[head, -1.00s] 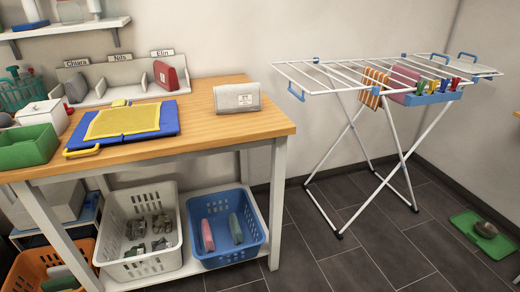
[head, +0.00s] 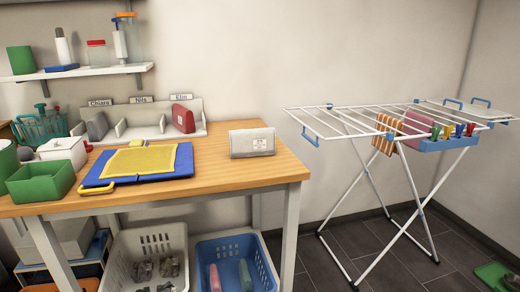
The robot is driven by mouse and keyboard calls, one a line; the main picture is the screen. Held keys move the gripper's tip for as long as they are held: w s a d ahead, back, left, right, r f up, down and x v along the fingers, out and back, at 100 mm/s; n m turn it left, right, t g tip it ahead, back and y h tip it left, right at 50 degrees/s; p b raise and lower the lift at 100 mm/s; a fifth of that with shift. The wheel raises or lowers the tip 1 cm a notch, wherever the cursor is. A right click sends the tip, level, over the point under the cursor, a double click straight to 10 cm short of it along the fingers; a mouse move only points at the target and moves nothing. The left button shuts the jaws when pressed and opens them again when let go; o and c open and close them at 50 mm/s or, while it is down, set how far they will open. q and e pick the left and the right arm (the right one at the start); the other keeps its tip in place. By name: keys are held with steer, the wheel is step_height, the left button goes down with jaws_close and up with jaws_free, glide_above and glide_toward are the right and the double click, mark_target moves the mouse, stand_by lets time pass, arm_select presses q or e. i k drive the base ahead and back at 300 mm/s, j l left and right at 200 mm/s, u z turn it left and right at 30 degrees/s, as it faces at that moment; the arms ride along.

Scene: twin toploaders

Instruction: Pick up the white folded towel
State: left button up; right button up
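The white folded towel (head: 252,142) stands upright near the right end of the wooden table (head: 222,185), with a small label on its front. Bare tabletop lies around it, and the wall is behind it. Neither of my grippers shows in the head view.
A blue folding board with a yellow panel (head: 140,162) lies left of the towel. A green box (head: 40,182) is at the table's left. A labelled divider rack (head: 150,132) stands behind. A drying rack (head: 400,120) is to the right. Baskets (head: 235,262) sit below.

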mark_target(243, 144)
steer(key=i+l+u, duration=0.15)
steer(key=i+u, duration=0.2)
steer(key=i, duration=0.15)
steer(key=i+l+u, duration=0.35)
steer(key=i+j, duration=0.05)
steer(key=i, duration=0.05)
